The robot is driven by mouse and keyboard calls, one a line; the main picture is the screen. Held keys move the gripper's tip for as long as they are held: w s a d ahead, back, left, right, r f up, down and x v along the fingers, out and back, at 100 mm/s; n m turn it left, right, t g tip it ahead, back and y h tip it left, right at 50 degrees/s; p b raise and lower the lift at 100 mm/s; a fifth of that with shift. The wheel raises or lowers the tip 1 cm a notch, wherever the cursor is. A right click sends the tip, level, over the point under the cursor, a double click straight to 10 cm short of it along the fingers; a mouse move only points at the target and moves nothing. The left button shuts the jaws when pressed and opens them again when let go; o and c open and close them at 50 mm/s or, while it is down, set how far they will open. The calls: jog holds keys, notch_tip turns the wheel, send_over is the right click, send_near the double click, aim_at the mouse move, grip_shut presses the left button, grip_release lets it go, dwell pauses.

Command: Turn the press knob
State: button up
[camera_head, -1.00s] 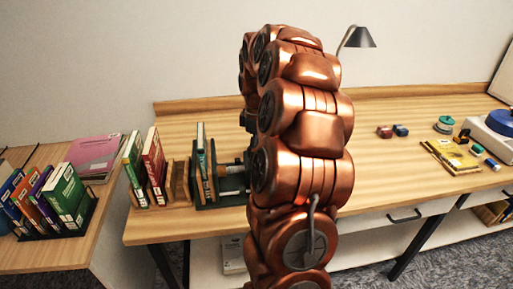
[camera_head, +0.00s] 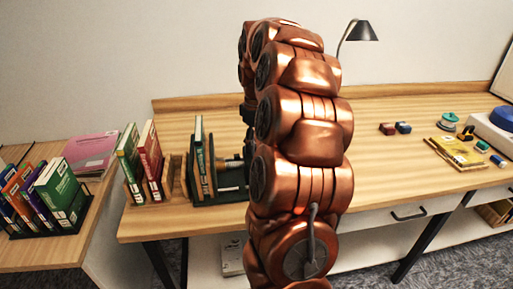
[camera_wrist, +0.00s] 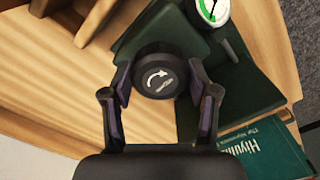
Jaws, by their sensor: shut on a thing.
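The press knob (camera_wrist: 157,75) is a round black cap with a white curved arrow, on the dark green press (camera_wrist: 235,95). In the wrist view, the fingers of my gripper (camera_wrist: 159,86) stand on both sides of the knob and are shut on it. In the head view the press (camera_head: 230,194) stands on the left part of the table, with a green book (camera_head: 199,150) upright in it. My copper arm hides the knob and gripper there. The green book's cover (camera_wrist: 265,150) also shows at the lower right of the wrist view.
A wooden holder with a green book (camera_head: 129,160) and a red book (camera_head: 151,155) stands left of the press. A round gauge (camera_wrist: 213,8) is beyond the knob. Small blocks (camera_head: 395,128) and a yellow pad (camera_head: 455,152) lie at right.

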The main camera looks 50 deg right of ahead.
jog(key=shift+m+b, duration=0.7)
jog(key=shift+m, duration=0.4)
jog(key=o, duration=1.2)
jog(key=shift+c, duration=0.2)
notch_tip(320, 180, up, 12)
